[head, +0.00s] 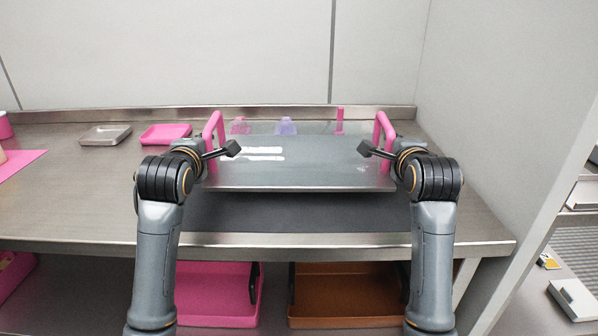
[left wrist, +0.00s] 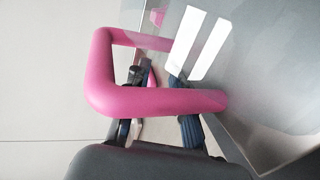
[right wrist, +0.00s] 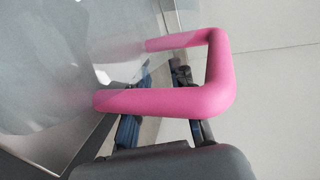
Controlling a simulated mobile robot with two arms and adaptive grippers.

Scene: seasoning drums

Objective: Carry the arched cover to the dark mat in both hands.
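The arched cover (head: 300,178) is a wide grey, glossy panel with a pink handle at each end. It lies level above the dark mat (head: 300,215), whose front part shows below its near edge; I cannot tell whether they touch. My left gripper (head: 232,149) reaches from outside through the left pink handle (left wrist: 165,101). My right gripper (head: 366,149) reaches likewise through the right pink handle (right wrist: 160,102). In both wrist views the fingers look spread apart behind the near bar of the handle, which partly hides them. No firm grip on either handle shows.
A metal tray (head: 105,135) and a pink tray (head: 165,134) stand at the back left. Pink and purple items (head: 286,126) sit behind the cover, near the back ledge. A pink bin (head: 215,295) and a brown bin (head: 345,295) are below the counter. A wall panel closes the right side.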

